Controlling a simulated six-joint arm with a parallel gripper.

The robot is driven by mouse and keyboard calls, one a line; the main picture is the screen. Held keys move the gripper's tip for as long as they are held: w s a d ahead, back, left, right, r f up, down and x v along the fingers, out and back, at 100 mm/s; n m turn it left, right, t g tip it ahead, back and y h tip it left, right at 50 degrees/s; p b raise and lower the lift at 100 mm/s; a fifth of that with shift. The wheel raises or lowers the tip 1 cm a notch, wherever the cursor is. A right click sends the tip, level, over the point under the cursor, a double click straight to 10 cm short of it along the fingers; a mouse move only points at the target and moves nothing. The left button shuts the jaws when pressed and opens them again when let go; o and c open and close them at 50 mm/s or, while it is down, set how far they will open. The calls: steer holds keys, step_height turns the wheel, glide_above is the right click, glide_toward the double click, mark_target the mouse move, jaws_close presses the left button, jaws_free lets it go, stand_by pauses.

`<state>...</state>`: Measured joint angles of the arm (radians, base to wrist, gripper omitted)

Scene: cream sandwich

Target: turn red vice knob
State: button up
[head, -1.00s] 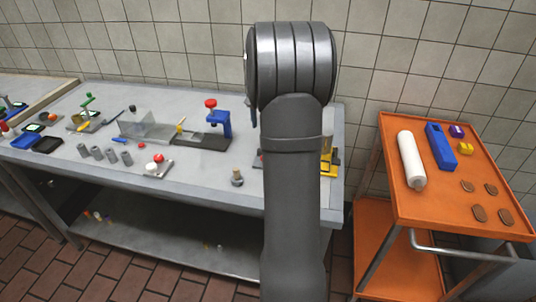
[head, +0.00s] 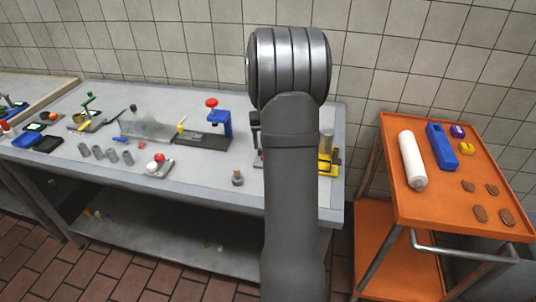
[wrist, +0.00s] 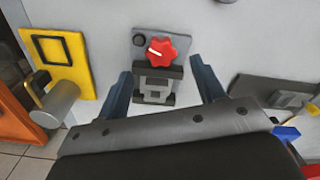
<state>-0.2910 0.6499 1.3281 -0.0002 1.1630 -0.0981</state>
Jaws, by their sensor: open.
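A red lobed knob (wrist: 163,50) with a white line sits on a grey plate beside a dark, jaw-like vice block (wrist: 157,86) in the wrist view. My gripper (wrist: 160,67) is open, its two blue-grey fingers spread on either side of the block and knob. I see no contact between the fingers and the knob. In the head view my arm hides most of this vice and all of my gripper. A separate blue clamp (head: 225,124) with a red top knob (head: 211,102) stands on the bench left of my arm.
A yellow fixture (wrist: 62,62) with a grey cylinder lies left of the vice in the wrist view. A dark base plate (wrist: 285,97) lies to the right. The grey bench (head: 205,180) has several small parts. An orange cart (head: 435,208) stands to the right.

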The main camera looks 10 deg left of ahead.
step_height(320, 180, down, 6)
steer(key=shift+r, duration=0.1)
steer(key=c, duration=1)
steer(key=shift+m, duration=0.3)
steer(key=m, duration=0.6)
steer(key=shift+a, duration=0.15)
steer(key=m, duration=0.4)
steer(key=shift+a, duration=0.1)
steer(key=shift+w+m, duration=0.1)
steer(key=shift+m, duration=1.6)
